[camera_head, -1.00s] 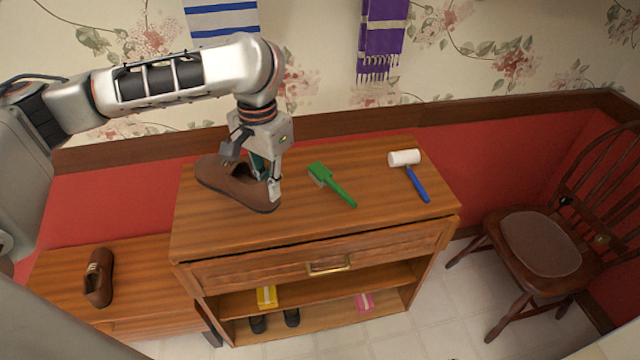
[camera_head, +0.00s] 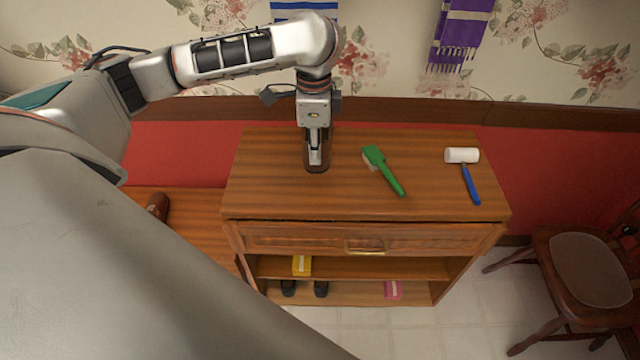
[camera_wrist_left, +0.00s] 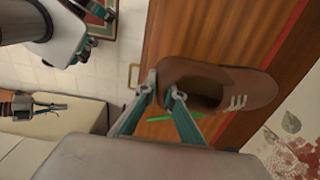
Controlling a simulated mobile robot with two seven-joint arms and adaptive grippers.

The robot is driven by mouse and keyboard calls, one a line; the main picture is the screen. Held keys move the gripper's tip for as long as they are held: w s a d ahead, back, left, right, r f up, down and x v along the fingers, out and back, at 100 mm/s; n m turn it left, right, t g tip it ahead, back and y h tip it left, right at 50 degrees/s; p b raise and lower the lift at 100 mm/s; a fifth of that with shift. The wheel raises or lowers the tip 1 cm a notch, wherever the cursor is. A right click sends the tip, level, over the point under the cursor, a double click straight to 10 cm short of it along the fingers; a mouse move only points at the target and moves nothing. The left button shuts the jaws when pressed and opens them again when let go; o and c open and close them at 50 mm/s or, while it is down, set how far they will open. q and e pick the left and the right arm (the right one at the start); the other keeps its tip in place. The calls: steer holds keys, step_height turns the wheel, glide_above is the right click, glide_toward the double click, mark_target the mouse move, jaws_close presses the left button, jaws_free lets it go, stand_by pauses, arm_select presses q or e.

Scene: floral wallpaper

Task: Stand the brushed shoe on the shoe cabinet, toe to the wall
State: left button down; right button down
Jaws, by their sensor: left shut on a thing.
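A brown shoe (camera_head: 316,166) is at the back left of the wooden shoe cabinet's top (camera_head: 280,190), upright, heel toward me and toe toward the wall. My left gripper (camera_head: 315,158) is shut on its heel end. In the left wrist view the gripper (camera_wrist_left: 163,92) pinches the rim of the heel, and the shoe (camera_wrist_left: 250,90) shows pale laces and its toe pointing to the wallpaper side. I cannot tell whether the sole touches the top. My right gripper does not show in the head view; parts of my body at the left of the wrist view are unclear.
A green brush (camera_head: 385,170) and a white-headed tool with a blue handle (camera_head: 468,170) lie right of the shoe. Another brown shoe (camera_head: 157,207) is on the low bench (camera_head: 195,210), partly hidden by my arm. A chair (camera_head: 590,270) stands at the right.

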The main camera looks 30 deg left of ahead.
arm_select(q)
step_height(320, 180, down, 12)
steer(key=shift+f, duration=0.1)
stand_by(0.4)
steer(key=c, duration=2.2)
jaws_free()
steer(key=shift+f, duration=0.15)
steer(key=shift+o, duration=0.2)
